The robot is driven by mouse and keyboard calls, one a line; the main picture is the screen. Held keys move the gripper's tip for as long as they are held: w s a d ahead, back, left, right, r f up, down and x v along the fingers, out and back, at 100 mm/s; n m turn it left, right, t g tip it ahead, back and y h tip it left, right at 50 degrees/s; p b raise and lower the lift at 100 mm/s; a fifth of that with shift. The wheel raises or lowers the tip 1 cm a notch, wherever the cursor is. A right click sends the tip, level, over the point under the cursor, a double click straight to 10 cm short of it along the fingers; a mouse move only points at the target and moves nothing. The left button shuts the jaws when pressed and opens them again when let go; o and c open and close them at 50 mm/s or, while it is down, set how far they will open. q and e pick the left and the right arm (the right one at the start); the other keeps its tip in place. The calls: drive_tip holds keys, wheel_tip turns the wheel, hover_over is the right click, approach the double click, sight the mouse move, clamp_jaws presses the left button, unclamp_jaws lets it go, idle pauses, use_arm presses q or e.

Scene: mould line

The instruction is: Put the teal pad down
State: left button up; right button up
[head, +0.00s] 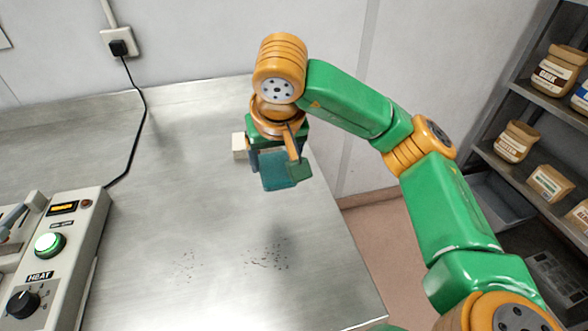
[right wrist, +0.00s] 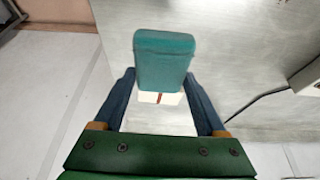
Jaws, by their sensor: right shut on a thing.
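The teal pad (head: 275,170) is a small block held at my right gripper (head: 283,160), over the right part of the metal table, near its edge. In the right wrist view the pad (right wrist: 163,60) shows at the ends of the dark blue fingers of the right gripper (right wrist: 160,85), which are shut on it. A pale piece with a brown mark (right wrist: 158,98) shows between the fingers; I cannot tell whether it is part of the pad. I cannot tell whether the pad touches the table. My left gripper is not in view.
The metal table (head: 190,220) is mostly clear, with dark specks at its front. A cream block (head: 239,147) shows just left of the gripper. A heater unit (head: 60,240) with a lit green button stands at left; its black cable (head: 140,110) runs to the wall.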

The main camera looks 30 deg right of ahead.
sight(287, 154)
drive_tip(key=w+d+f, duration=0.4)
drive_tip(key=shift+w+d, duration=0.1)
drive_tip(key=shift+d, duration=0.2)
drive_tip(key=f, duration=0.1)
drive_tip(key=w+d+f+p, duration=0.1)
drive_tip(key=w+d+f, duration=0.1)
drive_tip(key=f, duration=0.1)
drive_tip(key=shift+w+d+f, duration=0.1)
drive_tip(key=shift+w, duration=0.05)
wheel_tip(287, 154, down, 3)
drive_tip(key=shift+r+p, duration=0.2)
drive_tip(key=shift+p, duration=0.55)
drive_tip(key=shift+f+b, duration=0.3)
drive_tip(key=o, duration=0.8)
drive_tip(key=shift+c, duration=0.2)
drive_tip(key=o, duration=0.4)
drive_tip(key=shift+a, duration=0.2)
drive_tip(key=shift+d, duration=0.1)
